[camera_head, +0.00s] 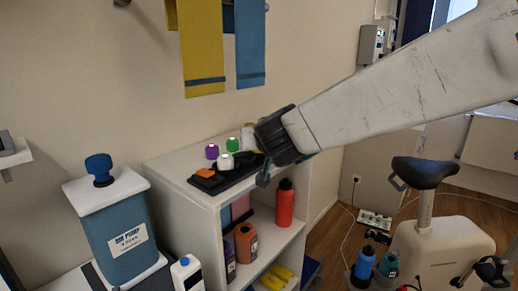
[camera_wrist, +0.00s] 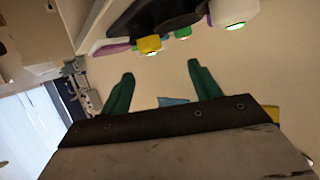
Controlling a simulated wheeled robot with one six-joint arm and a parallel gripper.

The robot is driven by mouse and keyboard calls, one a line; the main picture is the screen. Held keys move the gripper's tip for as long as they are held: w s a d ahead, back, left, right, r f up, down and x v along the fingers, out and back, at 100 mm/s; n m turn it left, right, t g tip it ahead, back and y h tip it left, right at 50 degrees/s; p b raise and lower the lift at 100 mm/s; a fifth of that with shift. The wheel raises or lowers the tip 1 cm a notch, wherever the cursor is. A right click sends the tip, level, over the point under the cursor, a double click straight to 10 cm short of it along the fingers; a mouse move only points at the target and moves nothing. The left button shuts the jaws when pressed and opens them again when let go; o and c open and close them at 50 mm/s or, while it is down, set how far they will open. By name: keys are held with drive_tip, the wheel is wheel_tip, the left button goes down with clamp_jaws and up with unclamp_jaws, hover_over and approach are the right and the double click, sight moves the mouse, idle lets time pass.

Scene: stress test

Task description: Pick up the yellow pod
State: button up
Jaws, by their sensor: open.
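The yellow pod (camera_wrist: 150,44) shows in the wrist view, at the edge of a dark holder (camera_wrist: 160,20), with a lit face. In the head view I cannot make it out clearly; my gripper covers that end of the black holder (camera_head: 207,184). My gripper (camera_wrist: 160,68) is open, its two green fingers apart with nothing between them. The yellow pod appears beyond the fingertips, not touching them. In the head view my gripper (camera_head: 264,176) is at the right end of the holder, its fingers mostly hidden.
A green pod (camera_head: 233,144), purple pod (camera_head: 212,152) and white pod (camera_head: 226,161) stand close by on the white shelf unit (camera_head: 163,164). An orange piece (camera_head: 205,173) lies in front. A red bottle (camera_head: 285,203) stands on the shelf below. Yellow cloth (camera_head: 201,50) hangs above.

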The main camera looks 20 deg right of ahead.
drive_tip(key=shift+w+d+f+m+h, duration=0.3)
drive_tip(key=shift+w+d+h, duration=0.05)
drive_tip(key=shift+d+h, duration=0.25)
drive_tip(key=x, duration=0.7)
drive_tip(key=shift+w+a+f, duration=0.1)
drive_tip(key=shift+w+f, duration=0.05)
drive_tip(key=shift+f, duration=0.15)
drive_tip(key=c, duration=1.1)
drive_tip(key=shift+r, duration=0.15)
drive_tip(key=shift+c, duration=0.2)
